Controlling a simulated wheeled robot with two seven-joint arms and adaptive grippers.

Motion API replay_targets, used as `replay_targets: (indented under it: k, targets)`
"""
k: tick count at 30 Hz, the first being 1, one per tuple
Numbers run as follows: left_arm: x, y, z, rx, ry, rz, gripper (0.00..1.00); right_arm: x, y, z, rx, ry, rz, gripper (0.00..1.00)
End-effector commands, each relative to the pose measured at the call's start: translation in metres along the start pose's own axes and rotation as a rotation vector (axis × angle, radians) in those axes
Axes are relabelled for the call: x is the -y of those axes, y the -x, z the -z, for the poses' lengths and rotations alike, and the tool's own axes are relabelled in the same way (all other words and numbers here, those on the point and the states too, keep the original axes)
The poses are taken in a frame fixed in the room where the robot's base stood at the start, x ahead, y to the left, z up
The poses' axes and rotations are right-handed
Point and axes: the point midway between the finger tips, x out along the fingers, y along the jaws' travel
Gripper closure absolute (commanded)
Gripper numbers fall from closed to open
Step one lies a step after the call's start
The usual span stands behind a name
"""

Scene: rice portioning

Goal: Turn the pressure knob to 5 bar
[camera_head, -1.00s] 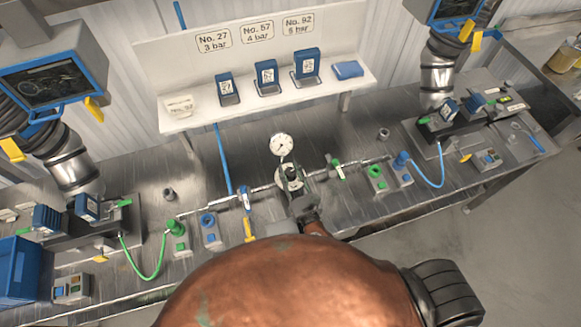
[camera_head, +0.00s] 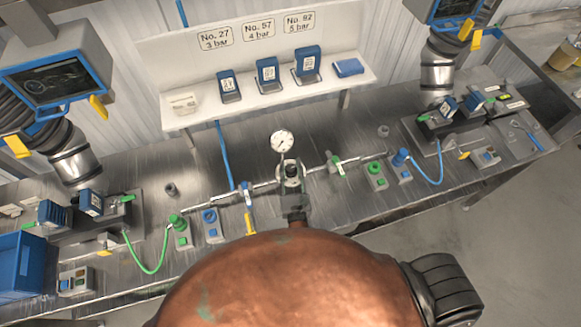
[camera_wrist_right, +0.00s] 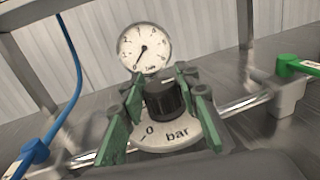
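The black pressure knob (camera_wrist_right: 165,100) stands on a pale round dial marked "0" and "bar" (camera_wrist_right: 178,138). It also shows in the head view (camera_head: 291,171), at the middle of the bench. The round white gauge (camera_wrist_right: 144,48) is behind the knob, its needle pointing down and left near the low end of the scale. It shows in the head view too (camera_head: 282,141). My right gripper (camera_wrist_right: 163,105) has its green finger pads on both sides of the knob, with narrow gaps seeming to show, so it looks open around it. My left gripper is out of view.
A metal pipe (camera_head: 222,200) runs along the bench through the regulator. A blue-handled valve (camera_head: 247,192) is left of it and a green-handled valve (camera_head: 336,164) right of it. A white shelf (camera_head: 240,109) with blue devices stands behind. A large copper dome (camera_head: 290,285) fills the foreground.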

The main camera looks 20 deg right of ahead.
Motion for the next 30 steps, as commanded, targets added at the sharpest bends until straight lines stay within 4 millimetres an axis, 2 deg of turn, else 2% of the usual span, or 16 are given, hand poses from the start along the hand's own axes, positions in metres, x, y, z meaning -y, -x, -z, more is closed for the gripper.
replay_targets:
  k: [8, 18, 23, 30]
  targets:
    - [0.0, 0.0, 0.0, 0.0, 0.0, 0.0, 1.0, 0.0, 0.0, 0.0, 0.001, 0.0, -0.001, 0.52]
    - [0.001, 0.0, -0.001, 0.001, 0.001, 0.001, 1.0, 0.0, 0.004, 0.0, 0.0, 0.0, -0.001, 0.52]
    - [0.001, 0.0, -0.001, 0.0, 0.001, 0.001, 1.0, 0.0, 0.026, 0.001, -0.002, 0.002, -0.002, 0.52]
    - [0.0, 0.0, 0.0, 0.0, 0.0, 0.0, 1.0, 0.001, 0.077, 0.001, -0.002, 0.002, -0.001, 0.52]
